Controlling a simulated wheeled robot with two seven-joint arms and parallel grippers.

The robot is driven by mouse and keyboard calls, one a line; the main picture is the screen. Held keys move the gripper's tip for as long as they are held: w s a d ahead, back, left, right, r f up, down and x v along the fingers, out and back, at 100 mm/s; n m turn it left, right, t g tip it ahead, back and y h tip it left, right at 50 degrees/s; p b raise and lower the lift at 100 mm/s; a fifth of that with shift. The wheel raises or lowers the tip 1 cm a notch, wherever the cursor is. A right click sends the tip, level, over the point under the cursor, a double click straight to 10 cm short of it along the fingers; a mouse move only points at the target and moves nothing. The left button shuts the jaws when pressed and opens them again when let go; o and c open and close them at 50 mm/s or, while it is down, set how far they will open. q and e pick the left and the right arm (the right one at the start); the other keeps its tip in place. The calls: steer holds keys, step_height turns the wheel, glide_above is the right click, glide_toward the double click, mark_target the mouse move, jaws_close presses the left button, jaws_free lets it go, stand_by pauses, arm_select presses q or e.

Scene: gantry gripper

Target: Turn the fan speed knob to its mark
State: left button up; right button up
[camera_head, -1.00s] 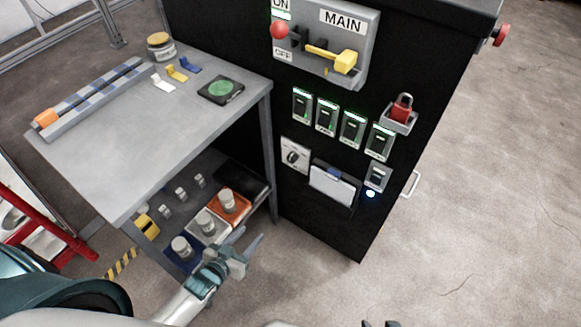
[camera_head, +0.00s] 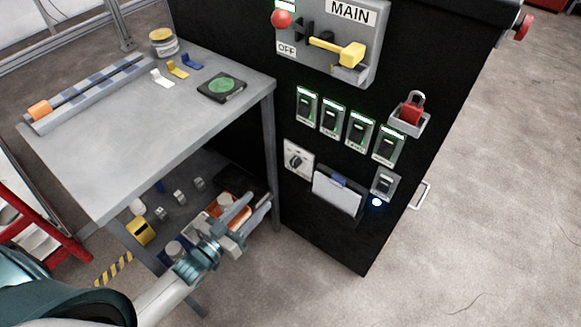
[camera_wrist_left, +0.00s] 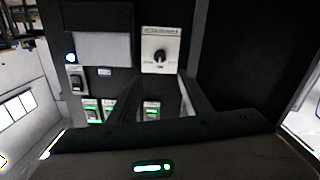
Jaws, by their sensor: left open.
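The fan speed knob (camera_head: 295,160) is a small dark knob on a white square plate, low on the left of the black cabinet's front. In the left wrist view the knob (camera_wrist_left: 160,57) shows upside down, ahead of and between my finger tips. Its printing is too small to read. My left gripper (camera_head: 253,204) is open and empty, below and left of the knob, in front of the lower shelf. It also shows in the left wrist view (camera_wrist_left: 160,85), with both fingers apart and not touching the knob. My right gripper is not in view now.
A clipboard-like holder (camera_head: 337,192) sits right of the knob. Several green-lit switches (camera_head: 332,118) are above it, with a MAIN panel (camera_head: 368,18) and a red padlock (camera_head: 411,109). The grey table (camera_head: 110,150) stands left, its leg close to my left arm.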

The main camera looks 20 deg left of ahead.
mark_target(293, 165)
arm_select(q)
steer(key=x, duration=1.6)
steer(key=shift+f+b, duration=0.1)
steer(key=shift+b, duration=0.3)
steer(key=shift+w+d, duration=0.2)
steer(key=shift+w, duration=0.35)
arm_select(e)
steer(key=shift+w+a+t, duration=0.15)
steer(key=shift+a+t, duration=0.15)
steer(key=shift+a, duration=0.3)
arm_select(q)
steer(key=c, duration=1)
steer(key=shift+c, duration=0.3)
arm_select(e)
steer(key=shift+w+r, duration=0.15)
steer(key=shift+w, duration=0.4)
